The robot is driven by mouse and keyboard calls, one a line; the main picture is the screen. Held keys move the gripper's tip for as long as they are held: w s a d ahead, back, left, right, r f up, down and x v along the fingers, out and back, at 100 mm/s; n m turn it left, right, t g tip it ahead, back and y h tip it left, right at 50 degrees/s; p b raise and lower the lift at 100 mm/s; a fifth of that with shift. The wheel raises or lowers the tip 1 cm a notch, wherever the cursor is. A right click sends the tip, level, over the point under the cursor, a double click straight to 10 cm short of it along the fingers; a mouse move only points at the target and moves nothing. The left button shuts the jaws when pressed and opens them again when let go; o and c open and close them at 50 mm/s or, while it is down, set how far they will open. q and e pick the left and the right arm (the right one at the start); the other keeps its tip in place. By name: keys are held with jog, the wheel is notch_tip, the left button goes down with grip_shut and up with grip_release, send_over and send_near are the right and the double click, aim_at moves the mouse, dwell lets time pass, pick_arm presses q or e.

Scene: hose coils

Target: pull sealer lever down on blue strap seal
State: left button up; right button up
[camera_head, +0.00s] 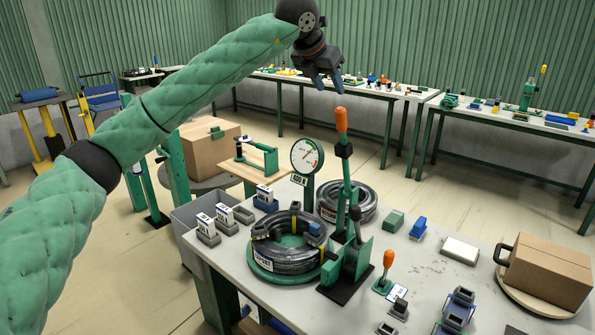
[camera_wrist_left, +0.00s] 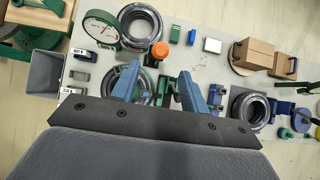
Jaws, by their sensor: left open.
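The sealer lever is upright, with an orange handle (camera_head: 341,120) on a green post. Its green stand (camera_head: 345,272) is on a dark base on the white table. Beside it, a black hose coil (camera_head: 278,257) with yellow straps lies on a green turntable. A small blue block, perhaps the blue strap seal (camera_head: 315,229), sits on the coil's right side. My left gripper (camera_head: 328,86) is open and empty, pointing down above the handle. In the wrist view the orange handle top (camera_wrist_left: 160,50) shows just beyond the gap between the fingers, apparently untouched. My right gripper is out of view.
A dial gauge (camera_head: 306,156) stands left of the lever and a second coil (camera_head: 350,199) lies behind it. A short orange-handled tool (camera_head: 388,260), a cardboard box (camera_head: 547,270) and small blocks are to the right. Clear space surrounds the raised handle.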

aim_at(339, 108)
pick_arm(q)
jog(key=shift+w+f, duration=0.1)
jog(key=shift+p+x, duration=0.4)
jog(key=shift+x, duration=1.85)
jog(key=shift+p+x, duration=0.5)
jog(key=shift+x, duration=1.15)
jog(key=shift+d+f, duration=0.15)
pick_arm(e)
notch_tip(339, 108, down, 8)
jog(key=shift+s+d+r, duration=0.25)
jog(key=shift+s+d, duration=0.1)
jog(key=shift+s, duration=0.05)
pick_arm(q)
jog(key=shift+w+d+f+b, duration=0.1)
jog(key=shift+w+f+b, duration=0.1)
jog(key=shift+b, duration=0.45)
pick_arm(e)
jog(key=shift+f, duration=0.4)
pick_arm(q)
jog(key=shift+c, duration=0.5)
jog(key=c, duration=0.8)
jog(key=shift+o, duration=0.2)
